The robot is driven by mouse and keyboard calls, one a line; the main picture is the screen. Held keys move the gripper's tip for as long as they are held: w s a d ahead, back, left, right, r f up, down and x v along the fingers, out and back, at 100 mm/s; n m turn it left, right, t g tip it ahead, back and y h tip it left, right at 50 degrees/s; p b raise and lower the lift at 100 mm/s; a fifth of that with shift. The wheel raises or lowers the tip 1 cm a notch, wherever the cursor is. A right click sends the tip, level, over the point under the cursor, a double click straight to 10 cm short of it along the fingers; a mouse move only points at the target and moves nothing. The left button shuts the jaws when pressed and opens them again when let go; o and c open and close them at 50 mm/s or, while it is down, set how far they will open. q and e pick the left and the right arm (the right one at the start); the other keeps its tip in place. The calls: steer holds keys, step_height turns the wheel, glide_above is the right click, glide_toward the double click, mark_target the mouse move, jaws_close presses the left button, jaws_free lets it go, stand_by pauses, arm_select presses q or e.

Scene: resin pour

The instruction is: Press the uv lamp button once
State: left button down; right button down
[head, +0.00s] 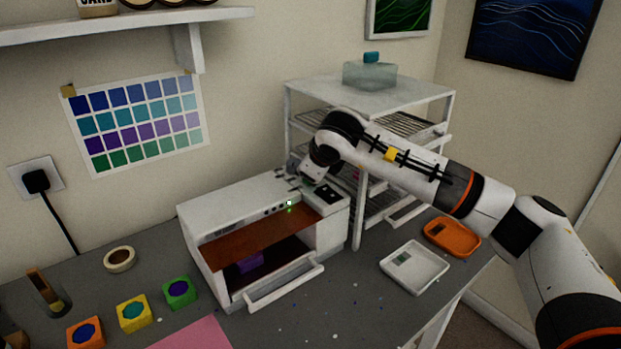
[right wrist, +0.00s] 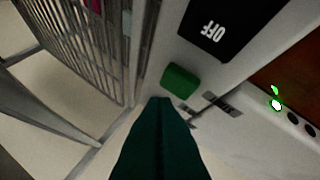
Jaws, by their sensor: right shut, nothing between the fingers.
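The uv lamp (head: 235,205) is a white box on the grey table, with an amber window and an open front. A purple block (head: 250,262) sits inside it. My right gripper (head: 307,178) is over the panel's back edge. In the wrist view its dark teal fingers (right wrist: 160,102) are shut and empty, their tips just beside the green button. I cannot tell whether they touch it. My left gripper is not in view.
A white wire rack (head: 370,97) stands close behind and right of the lamp. A white tray (head: 414,283) and an orange tray (head: 452,250) lie at the right. Colored blocks (head: 134,313) and a tape roll (head: 119,259) are at the left. A green light (head: 289,208) shows on the lamp front.

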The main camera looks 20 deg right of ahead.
steer(key=shift+f, duration=0.1)
stand_by(0.7)
steer(key=shift+f+b, duration=0.35)
steer(key=shift+b, duration=0.4)
steer(key=shift+f+b, duration=0.45)
steer(key=shift+b, duration=0.1)
stand_by(0.5)
steer(key=shift+r, duration=0.85)
steer(key=shift+r+p, duration=1.25)
steer(key=shift+r, duration=1.3)
